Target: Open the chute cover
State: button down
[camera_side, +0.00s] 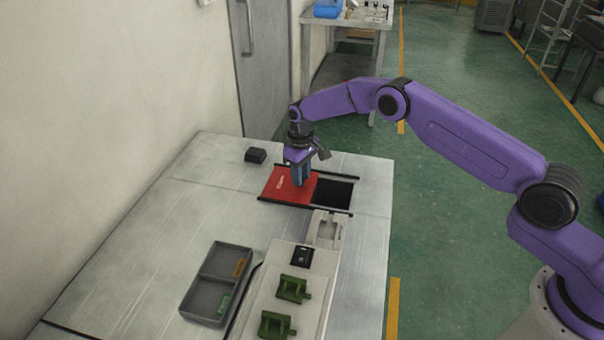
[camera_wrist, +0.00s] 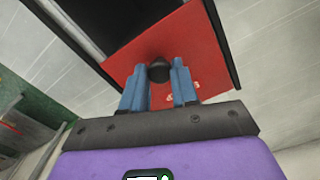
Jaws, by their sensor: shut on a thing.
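The chute cover is a red plate (camera_side: 282,185) between two dark rails on the table in the side view. Beside it on the right lies the dark chute opening (camera_side: 334,193), uncovered. The cover also shows in the wrist view (camera_wrist: 205,50), with the dark opening (camera_wrist: 100,22) at its upper left. A round black knob (camera_wrist: 159,71) stands on the cover. My gripper (camera_side: 301,182) points down over the cover. In the wrist view its blue fingers (camera_wrist: 159,90) are shut around the knob, one on each side.
A small black block (camera_side: 255,155) sits on the table left of the cover. A grey two-compartment tray (camera_side: 205,296) and a pale fixture (camera_side: 268,305) with green parts (camera_side: 292,289) stand nearer the camera.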

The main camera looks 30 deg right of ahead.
jog(key=c, duration=0.8)
grip_release()
jog(key=shift+c, duration=0.2)
jog(key=shift+r, duration=0.1)
notch_tip(320, 180, up, 17)
jog(key=shift+r, duration=0.1)
